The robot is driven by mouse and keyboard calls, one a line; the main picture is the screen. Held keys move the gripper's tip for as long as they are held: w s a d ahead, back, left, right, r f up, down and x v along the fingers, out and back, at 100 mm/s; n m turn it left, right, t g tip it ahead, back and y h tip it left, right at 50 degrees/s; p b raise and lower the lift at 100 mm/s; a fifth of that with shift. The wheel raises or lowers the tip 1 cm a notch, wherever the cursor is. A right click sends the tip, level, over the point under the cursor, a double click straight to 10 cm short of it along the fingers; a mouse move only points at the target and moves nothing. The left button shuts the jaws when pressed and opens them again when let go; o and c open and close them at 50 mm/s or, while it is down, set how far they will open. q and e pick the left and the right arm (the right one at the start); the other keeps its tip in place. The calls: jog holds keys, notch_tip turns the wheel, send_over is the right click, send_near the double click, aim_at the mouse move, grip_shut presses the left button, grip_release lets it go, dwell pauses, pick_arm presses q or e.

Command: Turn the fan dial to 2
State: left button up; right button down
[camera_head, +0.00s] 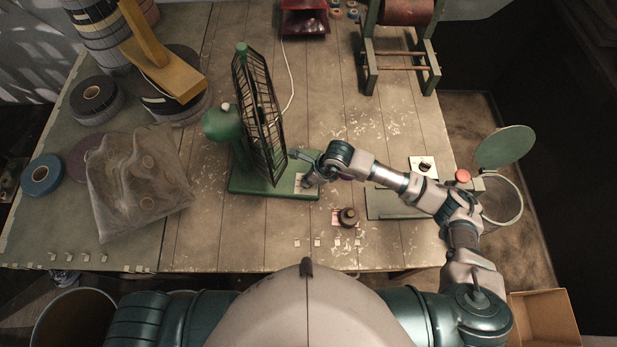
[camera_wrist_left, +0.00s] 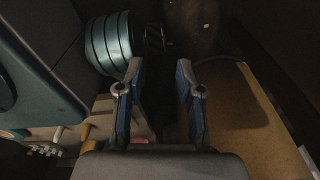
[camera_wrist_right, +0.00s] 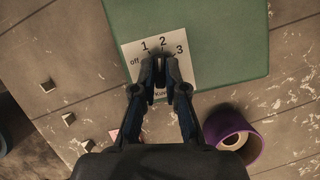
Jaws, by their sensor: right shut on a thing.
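The green fan (camera_head: 262,115) stands on its flat green base (camera_head: 240,187) left of the middle of the table. A white dial plate (camera_head: 299,181) sits at the base's right end. In the right wrist view the plate (camera_wrist_right: 132,51) reads off, 1, 2 and 3. My right gripper (camera_wrist_right: 160,72) is shut on the dial at the plate's middle, fingertips just below the 2. The fingers hide most of the dial, so I cannot tell its exact setting. In the head view this gripper (camera_head: 312,176) reaches in from the right. My left gripper (camera_wrist_left: 157,75) is open and empty.
A purple tape roll (camera_wrist_right: 232,130) lies close by the right gripper. A small dark round object (camera_head: 348,217) stands near the table's front. A clear bag (camera_head: 140,185) and tape rolls fill the left side.

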jog(key=shift+r+m+t, duration=0.1)
jog(key=shift+m+t, duration=0.2)
jog(key=shift+m, duration=0.3)
pick_arm(q)
jog(key=shift+s+a+f, duration=0.15)
jog(key=shift+s+a, duration=0.2)
jog(key=shift+s, duration=0.45)
pick_arm(e)
jog(key=c, duration=1.2)
grip_release()
jog(key=shift+s, duration=0.15)
